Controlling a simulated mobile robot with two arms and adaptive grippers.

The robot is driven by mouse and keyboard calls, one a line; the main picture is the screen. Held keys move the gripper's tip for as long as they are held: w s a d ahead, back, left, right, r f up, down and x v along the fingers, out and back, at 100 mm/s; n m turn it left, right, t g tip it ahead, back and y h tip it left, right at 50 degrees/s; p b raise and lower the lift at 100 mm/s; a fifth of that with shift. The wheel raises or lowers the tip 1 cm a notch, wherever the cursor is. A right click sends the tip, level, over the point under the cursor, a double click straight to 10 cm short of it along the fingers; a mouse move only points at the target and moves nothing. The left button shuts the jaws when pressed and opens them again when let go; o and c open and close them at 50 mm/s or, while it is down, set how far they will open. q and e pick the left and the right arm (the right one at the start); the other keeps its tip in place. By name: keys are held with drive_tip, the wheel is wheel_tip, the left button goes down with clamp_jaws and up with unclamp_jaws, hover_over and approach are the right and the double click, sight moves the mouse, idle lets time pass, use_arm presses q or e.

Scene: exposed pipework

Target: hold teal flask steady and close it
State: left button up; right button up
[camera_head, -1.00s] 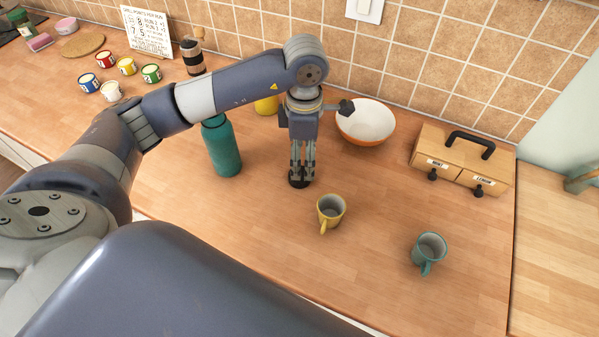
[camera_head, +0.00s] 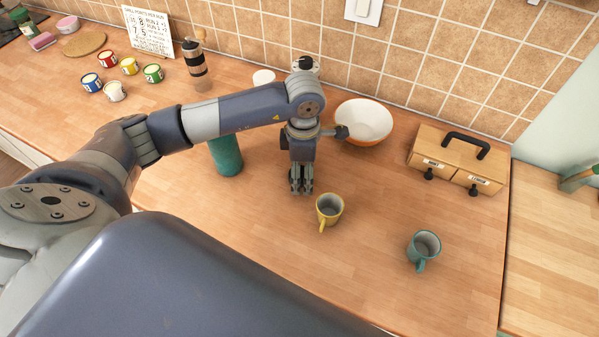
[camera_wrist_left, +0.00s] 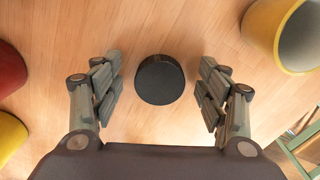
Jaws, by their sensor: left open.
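The teal flask (camera_head: 227,156) stands upright on the wooden counter, left of my left gripper; its top is hidden behind my left arm. My left gripper (camera_head: 301,191) points down at the counter, just left of the yellow mug, with its fingers open. In the left wrist view a round black lid-like piece (camera_wrist_left: 160,80) lies between the two spread fingers, with a gap on both sides. My right gripper is not in view.
The yellow mug (camera_head: 329,209) stands close to the gripper, and a teal mug (camera_head: 423,251) farther right. An orange-and-white bowl (camera_head: 364,122) and a wooden drawer box (camera_head: 457,159) stand behind. Small coloured cups and a grinder (camera_head: 193,61) are at back left. The front middle counter is clear.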

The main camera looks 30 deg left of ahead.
use_arm(q)
drive_tip(key=c, duration=0.9)
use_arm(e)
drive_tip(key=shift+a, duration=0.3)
use_arm(q)
drive_tip(key=shift+r, duration=0.1)
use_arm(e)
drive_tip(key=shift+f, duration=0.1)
use_arm(q)
drive_tip(key=shift+r+b, duration=0.55)
drive_tip(key=shift+s+r+b, duration=0.2)
drive_tip(key=shift+r+b, duration=0.1)
drive_tip(key=shift+r, duration=0.2)
drive_tip(key=shift+s+r+b, duration=0.2)
drive_tip(key=shift+r+b, duration=0.1)
drive_tip(key=shift+r, duration=0.2)
drive_tip(key=s+b, duration=0.1)
drive_tip(key=s, duration=0.3)
drive_tip(key=s+r+b, duration=0.1)
drive_tip(key=s, duration=0.4)
drive_tip(key=s+d+b, duration=0.1)
drive_tip(key=s+b, duration=0.1)
drive_tip(key=s, duration=0.3)
drive_tip(key=shift+r, duration=0.3)
drive_tip(key=shift+s+d, duration=0.1)
drive_tip(key=shift+s, duration=0.5)
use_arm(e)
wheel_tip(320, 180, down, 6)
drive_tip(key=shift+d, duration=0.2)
